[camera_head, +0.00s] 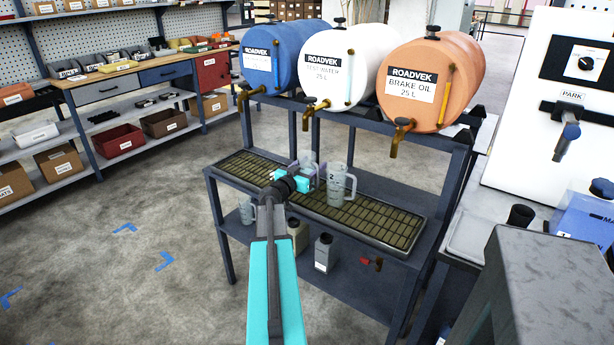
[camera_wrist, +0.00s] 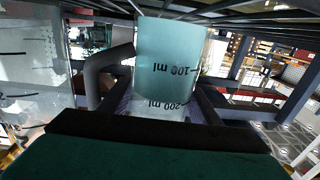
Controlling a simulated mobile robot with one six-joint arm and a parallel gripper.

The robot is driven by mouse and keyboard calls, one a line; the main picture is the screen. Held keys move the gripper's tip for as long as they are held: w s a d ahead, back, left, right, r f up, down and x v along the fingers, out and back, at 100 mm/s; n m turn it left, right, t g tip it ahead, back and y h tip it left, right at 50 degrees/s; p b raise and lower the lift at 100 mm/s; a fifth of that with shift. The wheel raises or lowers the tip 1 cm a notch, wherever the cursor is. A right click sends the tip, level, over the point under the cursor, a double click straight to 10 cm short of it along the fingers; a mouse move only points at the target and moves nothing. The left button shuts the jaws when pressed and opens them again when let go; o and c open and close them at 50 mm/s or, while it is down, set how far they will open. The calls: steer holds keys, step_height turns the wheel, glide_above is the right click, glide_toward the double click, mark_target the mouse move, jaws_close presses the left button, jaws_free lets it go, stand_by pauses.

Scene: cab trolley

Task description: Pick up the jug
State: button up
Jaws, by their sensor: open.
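Two clear grey measuring jugs stand on the grated tray (camera_head: 400,232) of the trolley. The farther jug (camera_head: 308,158) is partly hidden by my gripper (camera_head: 309,173). The nearer jug (camera_head: 339,186), marked 2, stands just right of my gripper. In the wrist view a jug (camera_wrist: 170,55) with 100 ml and 200 ml marks lies between my open fingers (camera_wrist: 162,108), its handle to the left. It looks to be the farther jug. I cannot tell whether the fingers touch it. Another clear jug (camera_wrist: 35,70) fills the left edge of the wrist view.
Blue (camera_head: 283,50), white (camera_head: 342,62) and orange (camera_head: 432,82) drums with taps sit above the tray. The tap of the white drum (camera_head: 312,113) hangs above my gripper. A lower shelf (camera_head: 345,290) holds another jug (camera_head: 247,211) and bottles. Open floor lies left.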

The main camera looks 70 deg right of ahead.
steer(key=c, duration=0.9)
steer(key=shift+r, duration=0.2)
